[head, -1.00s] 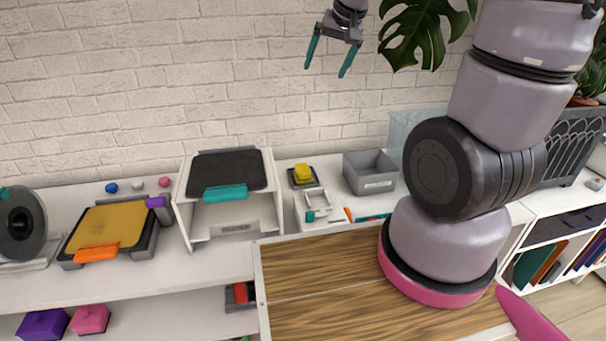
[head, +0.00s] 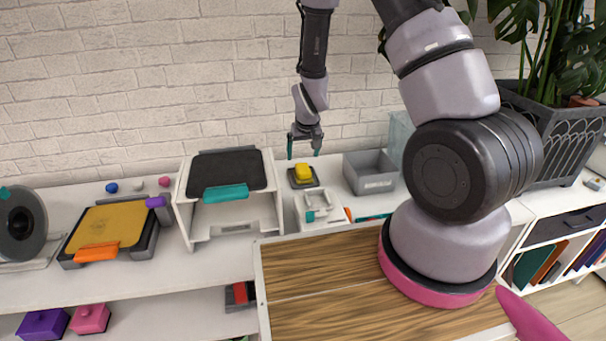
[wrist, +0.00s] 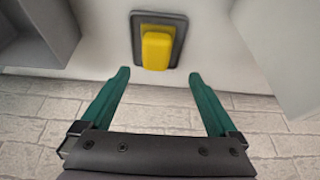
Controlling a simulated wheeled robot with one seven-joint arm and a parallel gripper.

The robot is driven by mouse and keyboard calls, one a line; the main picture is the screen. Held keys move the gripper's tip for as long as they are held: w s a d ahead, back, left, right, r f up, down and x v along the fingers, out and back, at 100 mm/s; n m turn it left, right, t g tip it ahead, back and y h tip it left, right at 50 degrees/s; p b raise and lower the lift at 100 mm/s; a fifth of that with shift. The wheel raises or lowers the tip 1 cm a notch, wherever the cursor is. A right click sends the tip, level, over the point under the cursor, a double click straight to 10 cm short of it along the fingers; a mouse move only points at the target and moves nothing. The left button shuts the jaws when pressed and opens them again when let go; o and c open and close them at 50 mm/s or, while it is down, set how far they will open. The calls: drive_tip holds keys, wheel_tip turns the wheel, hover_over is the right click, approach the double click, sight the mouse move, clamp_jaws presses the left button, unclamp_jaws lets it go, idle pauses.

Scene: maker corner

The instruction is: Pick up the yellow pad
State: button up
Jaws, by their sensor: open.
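The yellow pad (head: 302,171) sits on a dark square base on the white shelf top, between the white box-like stand and the grey bin. It also shows in the wrist view (wrist: 156,48), just beyond the fingertips and roughly centred between them. My gripper (head: 303,155) has teal fingers and is open and empty. In the head view it hangs at the pad, close to the wall side. In the wrist view its fingers (wrist: 158,75) point toward the pad, with nothing between them. I cannot tell the exact gap to the pad.
The white stand (head: 186,218) with a black top is left of the pad. The open grey bin (head: 371,184) is to its right. A small white fixture (head: 318,215) with a teal part lies in front. The brick wall (head: 200,80) is close behind.

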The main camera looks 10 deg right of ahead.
sight(303, 167)
drive_tip(key=x, duration=0.4)
drive_tip(key=shift+f, duration=0.15)
drive_tip(key=x, duration=0.5)
drive_tip(key=shift+w+d, duration=0.1)
drive_tip(key=shift+d, duration=0.3)
drive_tip(key=c, duration=1.3)
wheel_tip(303, 167, up, 10)
drive_tip(key=shift+c, duration=0.3)
